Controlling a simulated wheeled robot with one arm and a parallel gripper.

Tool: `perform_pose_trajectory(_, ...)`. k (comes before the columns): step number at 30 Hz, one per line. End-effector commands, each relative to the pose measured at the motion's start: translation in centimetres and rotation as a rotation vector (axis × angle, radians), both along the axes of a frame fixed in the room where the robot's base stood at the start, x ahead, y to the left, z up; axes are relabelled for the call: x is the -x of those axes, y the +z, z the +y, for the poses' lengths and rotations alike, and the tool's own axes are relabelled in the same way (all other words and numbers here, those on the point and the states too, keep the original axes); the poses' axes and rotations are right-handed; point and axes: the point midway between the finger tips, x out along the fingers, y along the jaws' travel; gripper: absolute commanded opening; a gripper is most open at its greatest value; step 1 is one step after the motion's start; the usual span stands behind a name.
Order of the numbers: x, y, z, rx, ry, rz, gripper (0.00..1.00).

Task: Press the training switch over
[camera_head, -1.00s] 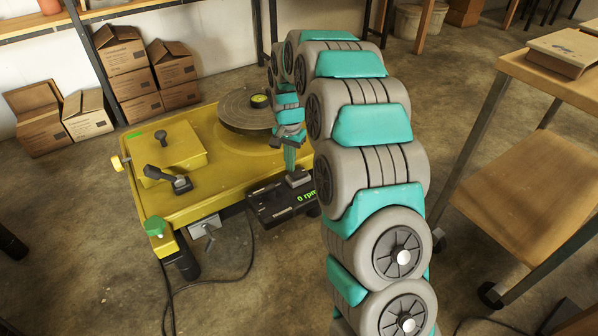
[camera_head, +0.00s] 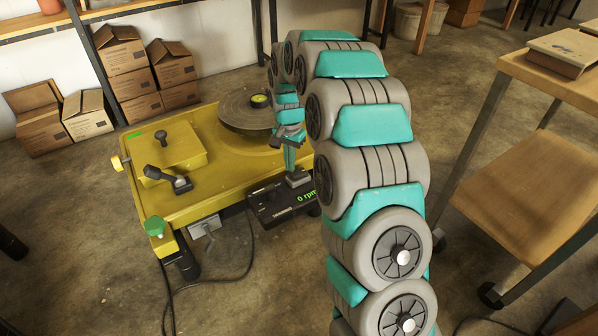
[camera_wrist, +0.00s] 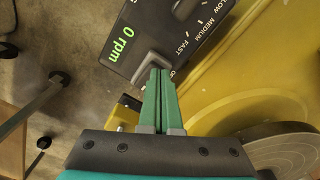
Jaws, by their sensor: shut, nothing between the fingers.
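The black control panel (camera_head: 270,207) is on the near side of the yellow machine and reads 0 rpm. In the wrist view the panel (camera_wrist: 135,50) shows speed marks with MEDIUM and FAST readable. A raised grey switch block (camera_wrist: 150,65) stands on it, partly behind my fingertips; its label is mostly hidden, so I cannot tell if it is the training switch. My gripper (camera_wrist: 159,75) is shut and empty, its green fingertips over or against this block; contact is unclear. In the head view my gripper (camera_head: 290,168) points down at the grey block (camera_head: 298,179).
The yellow machine (camera_head: 205,180) carries a round grey wheel (camera_head: 240,108) and a dark lever (camera_head: 180,184). A cable (camera_head: 215,280) lies on the floor. A wooden table (camera_head: 540,190) stands at right.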

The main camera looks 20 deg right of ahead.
Motion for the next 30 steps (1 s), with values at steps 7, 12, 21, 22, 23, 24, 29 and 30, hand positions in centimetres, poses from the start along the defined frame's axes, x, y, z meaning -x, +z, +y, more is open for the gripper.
perform_pose_trajectory(7, 0.0, 0.0, 0.0, 0.000, 0.000, 0.000, 0.00)
perform_pose_trajectory(12, 0.0, 0.0, 0.0, 0.000, 0.000, 0.000, 0.00)
perform_pose_trajectory(21, 0.0, -0.4, 0.0, 0.000, 0.000, 0.000, 0.00)
perform_pose_trajectory(22, 0.0, -0.4, 0.0, 0.000, 0.000, 0.000, 0.00)
perform_pose_trajectory(23, 0.0, -0.5, 0.0, 0.000, 0.000, 0.000, 0.00)
perform_pose_trajectory(24, 0.0, -0.6, 0.0, 0.000, 0.000, 0.000, 0.00)
perform_pose_trajectory(29, 0.0, -1.1, 0.0, 0.000, 0.000, 0.000, 0.00)
perform_pose_trajectory(30, 0.0, -1.2, 0.0, 0.000, 0.000, 0.000, 0.00)
